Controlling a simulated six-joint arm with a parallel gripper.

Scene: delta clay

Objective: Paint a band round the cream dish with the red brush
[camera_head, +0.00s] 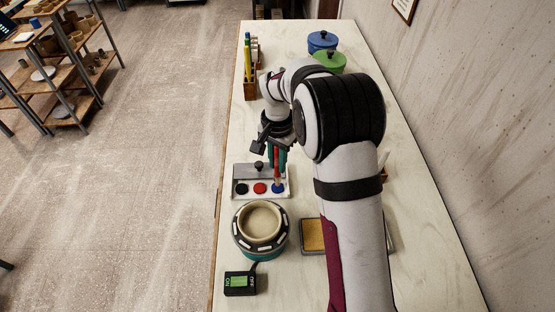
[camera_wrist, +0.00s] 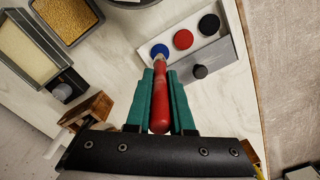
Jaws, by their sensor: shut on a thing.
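My gripper (camera_head: 277,160) has teal fingers shut on the red brush (camera_head: 277,170), which points down. In the wrist view the brush (camera_wrist: 160,100) lies between the two fingers (camera_wrist: 160,76), its tip at the blue paint (camera_wrist: 160,50). I cannot tell if the tip touches the paint. The paint tray (camera_head: 262,197) holds black, red (camera_head: 260,188) and blue paint in a row. The cream dish (camera_head: 262,222) sits on a round dark turntable (camera_head: 261,248) in front of the tray, apart from the brush. No band shows on the dish's visible part.
A control box (camera_head: 240,283) with a green panel stands in front of the turntable. A tray with a tan sponge (camera_head: 312,235) is to its right, partly behind my arm. Blue (camera_head: 322,40) and green (camera_head: 330,62) lidded jars and a wooden tool holder (camera_head: 251,88) stand farther back.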

